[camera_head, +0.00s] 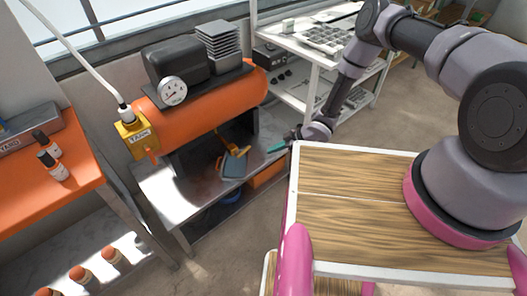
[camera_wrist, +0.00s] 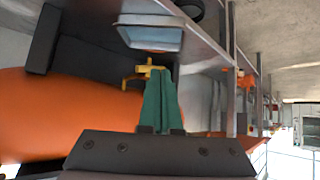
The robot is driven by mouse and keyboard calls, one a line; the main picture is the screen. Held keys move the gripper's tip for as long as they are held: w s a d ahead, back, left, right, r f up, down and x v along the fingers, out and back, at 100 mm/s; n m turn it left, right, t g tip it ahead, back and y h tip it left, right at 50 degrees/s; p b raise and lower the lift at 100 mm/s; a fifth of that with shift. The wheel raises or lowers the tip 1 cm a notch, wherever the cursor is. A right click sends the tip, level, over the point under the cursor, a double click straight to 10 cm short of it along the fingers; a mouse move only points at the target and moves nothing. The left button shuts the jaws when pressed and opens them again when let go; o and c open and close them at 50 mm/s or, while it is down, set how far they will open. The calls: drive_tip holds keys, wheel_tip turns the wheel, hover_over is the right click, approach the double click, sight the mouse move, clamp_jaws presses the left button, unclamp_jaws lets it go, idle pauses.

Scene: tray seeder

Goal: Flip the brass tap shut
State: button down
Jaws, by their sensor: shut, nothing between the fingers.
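The brass tap (camera_head: 241,151) sits low at the orange tank's underside, above a small blue-grey tray (camera_head: 232,168). In the wrist view the tap (camera_wrist: 147,68) shows as a yellow body with a cross-shaped handle just beyond my fingertips, which hide part of it. The tray (camera_wrist: 150,38) appears behind it there. My gripper (camera_head: 276,147) has teal fingers, shut and empty, and is to the right of the tap with a gap in the head view. The fingers (camera_wrist: 160,75) point at the tap in the wrist view; I cannot tell whether they touch it.
The orange tank (camera_head: 215,112) carries a black motor and a gauge (camera_head: 173,91). A yellow block (camera_head: 131,140) with a hose is at its left end. The metal bench (camera_head: 160,190) holds the tank. A white shelf (camera_head: 320,58) stands behind. An orange table (camera_head: 60,190) is at left.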

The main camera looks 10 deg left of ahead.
drive_tip(key=shift+w+d+r, duration=0.15)
drive_tip(key=shift+w+d, duration=0.05)
drive_tip(key=shift+d, duration=0.8)
